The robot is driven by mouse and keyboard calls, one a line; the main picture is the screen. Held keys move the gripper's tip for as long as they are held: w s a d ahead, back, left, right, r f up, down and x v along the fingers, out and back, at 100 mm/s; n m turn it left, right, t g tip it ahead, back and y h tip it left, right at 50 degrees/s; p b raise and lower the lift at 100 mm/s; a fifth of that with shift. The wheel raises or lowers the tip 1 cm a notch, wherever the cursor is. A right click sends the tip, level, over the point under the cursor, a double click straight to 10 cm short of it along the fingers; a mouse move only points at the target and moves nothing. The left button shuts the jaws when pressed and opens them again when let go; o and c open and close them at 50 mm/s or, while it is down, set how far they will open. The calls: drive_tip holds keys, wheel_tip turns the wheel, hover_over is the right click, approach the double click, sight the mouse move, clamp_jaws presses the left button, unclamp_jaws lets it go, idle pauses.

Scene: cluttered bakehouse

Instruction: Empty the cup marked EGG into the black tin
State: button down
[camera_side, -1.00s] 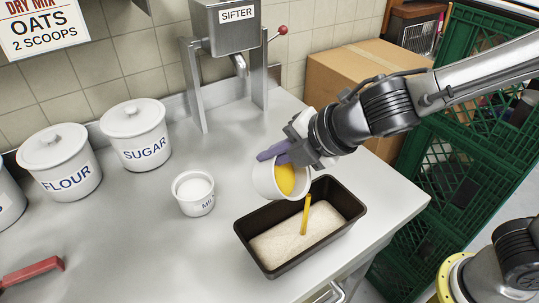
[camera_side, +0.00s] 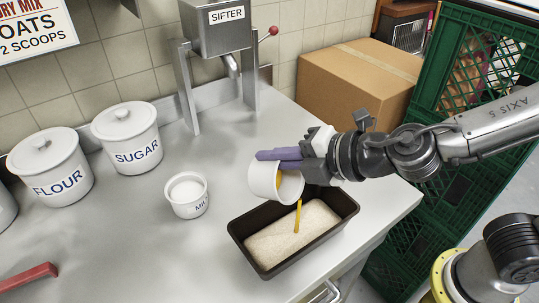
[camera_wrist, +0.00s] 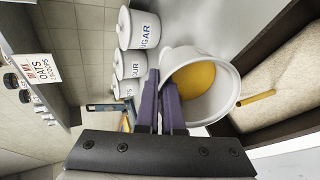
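My gripper (camera_side: 268,155) has purple fingers. It is shut on a white cup (camera_side: 262,179) at its side, also visible in the wrist view (camera_wrist: 228,88). The cup is tilted over the black tin (camera_side: 262,262), its mouth toward the right. Any marking on it is hidden. Yellow egg (camera_wrist: 192,85) is still inside the cup. A thin yellow stream (camera_side: 298,215) runs from its lip down to the pale, grainy mix (camera_side: 285,238) in the tin. The tin stands at the counter's front right.
A small white cup of milk (camera_side: 188,208) stands left of the tin. The FLOUR jar (camera_side: 52,178) and SUGAR jar (camera_side: 130,145) stand at the back left. The sifter (camera_side: 215,28) is behind. A cardboard box (camera_side: 355,85) and green crates (camera_side: 470,95) are at the right.

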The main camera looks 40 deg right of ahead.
drive_tip(key=shift+s+d+f+t+y, duration=0.1)
drive_tip(key=shift+s+d+t+y, duration=0.1)
drive_tip(key=shift+s+t+y, duration=0.4)
drive_tip(key=shift+s+d+f+t+y, duration=0.15)
drive_tip(key=shift+s+t, duration=0.25)
drive_tip(key=shift+t, duration=0.55)
drive_tip(key=shift+s+d+f+t+y, duration=0.1)
drive_tip(key=shift+s+d+t+y, duration=0.15)
drive_tip(key=shift+s+t, duration=0.4)
drive_tip(key=shift+w, duration=0.15)
idle(0.4)
